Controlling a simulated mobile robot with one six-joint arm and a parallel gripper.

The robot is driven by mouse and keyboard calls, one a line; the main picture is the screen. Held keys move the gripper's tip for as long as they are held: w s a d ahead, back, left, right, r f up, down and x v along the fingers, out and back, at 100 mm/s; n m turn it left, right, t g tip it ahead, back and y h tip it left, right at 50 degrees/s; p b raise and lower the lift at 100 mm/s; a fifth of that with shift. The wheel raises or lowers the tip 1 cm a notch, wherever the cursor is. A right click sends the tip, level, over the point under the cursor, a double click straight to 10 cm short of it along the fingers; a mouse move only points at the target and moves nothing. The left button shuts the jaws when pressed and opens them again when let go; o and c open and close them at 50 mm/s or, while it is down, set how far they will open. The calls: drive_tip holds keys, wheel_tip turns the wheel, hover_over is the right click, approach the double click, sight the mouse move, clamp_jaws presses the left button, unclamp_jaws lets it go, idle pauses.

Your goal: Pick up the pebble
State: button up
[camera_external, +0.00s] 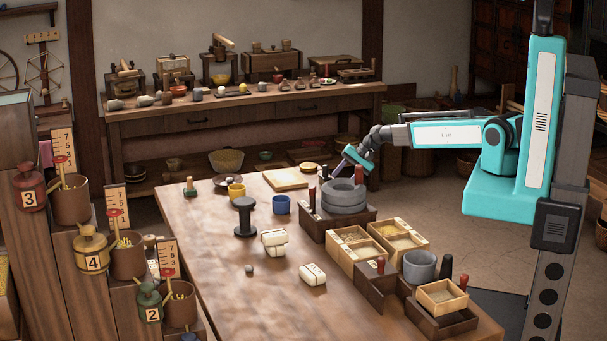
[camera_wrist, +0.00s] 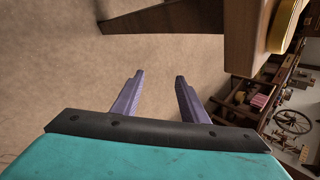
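A small grey pebble (camera_external: 249,269) lies on the front part of the wooden table (camera_external: 190,232) in the external view, left of two pale, banded blocks. My gripper (camera_external: 352,172) is raised near the table's far right edge, behind the grey quern stones and well away from the pebble. In the wrist view my gripper (camera_wrist: 160,74) has its two purple fingers apart with nothing between them. Bare floor shows beyond them, and the pebble is not in that view.
The grey quern (camera_external: 345,196) stands on a dark box, between my gripper and the pebble. A black spool (camera_external: 244,217), a blue cup (camera_external: 281,205) and pale blocks (camera_external: 274,242) stand nearby. Divided grain boxes (camera_external: 352,249) line the right side. Table left of the pebble is clear.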

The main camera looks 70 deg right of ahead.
drive_tip(key=w+d+r+m+t+h, duration=0.1)
drive_tip(key=w+d+r+t, duration=0.1)
drive_tip(key=w+d+r, duration=0.3)
drive_tip(key=w+d+r+m+t, duration=0.1)
drive_tip(key=w+d+r+m, duration=0.15)
drive_tip(key=r, duration=0.55)
wheel_tip(320, 180, up, 5)
drive_tip(key=w+a+n, duration=0.2)
drive_tip(key=w+n, duration=0.1)
drive_tip(key=s+a+r+n+g, duration=0.1)
drive_tip(key=a+n, duration=0.6)
drive_tip(key=a, duration=1)
drive_tip(key=s+a+r+n+g, duration=0.2)
drive_tip(key=a+n, duration=0.5)
drive_tip(key=a, duration=1.1)
drive_tip(key=s+a+r+n+g, duration=0.1)
drive_tip(key=a+r+n+g, duration=0.2)
drive_tip(key=a+n, duration=0.5)
drive_tip(key=a+r, duration=0.1)
drive_tip(key=a, duration=0.8)
drive_tip(key=shift+s+a+r+p, duration=0.2)
drive_tip(key=shift+s+r+p, duration=0.05)
drive_tip(key=shift+s+p, duration=0.05)
drive_tip(key=shift+f, duration=0.1)
drive_tip(key=x, duration=0.8)
drive_tip(key=shift+p, duration=0.4)
drive_tip(key=shift+w+f, duration=0.1)
drive_tip(key=shift+f, duration=0.15)
